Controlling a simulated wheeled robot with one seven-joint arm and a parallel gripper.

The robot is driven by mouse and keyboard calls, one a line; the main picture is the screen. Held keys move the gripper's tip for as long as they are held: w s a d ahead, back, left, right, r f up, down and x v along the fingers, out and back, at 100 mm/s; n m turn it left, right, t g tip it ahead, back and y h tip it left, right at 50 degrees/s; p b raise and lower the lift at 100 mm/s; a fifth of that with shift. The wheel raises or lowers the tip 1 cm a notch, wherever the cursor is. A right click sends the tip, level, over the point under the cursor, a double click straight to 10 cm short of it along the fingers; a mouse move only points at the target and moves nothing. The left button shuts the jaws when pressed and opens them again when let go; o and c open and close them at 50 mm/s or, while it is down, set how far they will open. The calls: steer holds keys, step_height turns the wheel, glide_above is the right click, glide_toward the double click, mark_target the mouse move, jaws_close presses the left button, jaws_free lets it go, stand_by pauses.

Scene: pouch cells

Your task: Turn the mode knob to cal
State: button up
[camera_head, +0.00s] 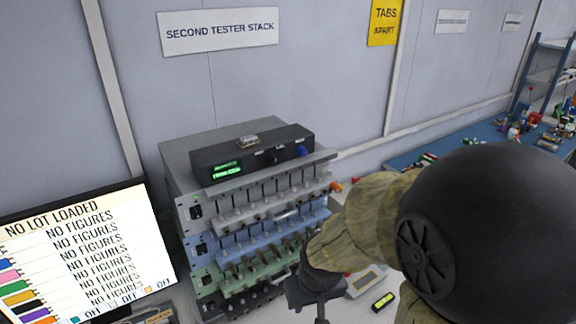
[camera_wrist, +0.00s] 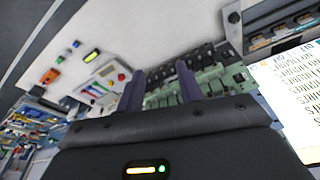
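A black box (camera_head: 225,160) with a green lit display (camera_head: 227,170) lies on top of the tester stack (camera_head: 180,165). Its front has a blue knob (camera_head: 302,151) at the right and a small dark knob or button (camera_head: 268,158) near the middle. Their labels are too small to read, so I cannot tell which is the mode knob. My gripper (camera_wrist: 158,78) is open, with two purple-grey fingers apart and nothing seen between them. In the head view it is low, in front of the stack's lower right, well below the box. The wrist view shows the green clamp row (camera_wrist: 215,75) beyond the fingers.
A monitor (camera_head: 85,250) reading "NO LOT LOADED" stands left of the stack. A small yellow-green display device (camera_head: 383,301) lies on the bench to the right. A blue bench (camera_head: 440,150) with small items runs along the back right. My arm hides much of the right side.

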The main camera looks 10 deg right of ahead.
steer(key=shift+o, duration=0.4)
steer(key=shift+o, duration=0.6)
steer(key=shift+w, duration=0.1)
steer(key=w+d+r+t+b, duration=0.2)
steer(key=w+d+r+t, duration=0.3)
steer(key=w+d+t, duration=0.45)
steer(key=w+a+r+n+t+y+b, duration=0.1)
steer(key=a+r+n+t+y, duration=0.1)
steer(key=r, duration=0.3)
steer(key=w+a+r+n+t+y+b, duration=0.1)
steer(key=a+r+n+t+y, duration=0.1)
steer(key=r, duration=0.4)
steer(key=shift+n+t+y, duration=0.55)
steer(key=shift+n+y, duration=0.05)
steer(key=shift+y, duration=0.2)
steer(key=shift+w+r, duration=0.2)
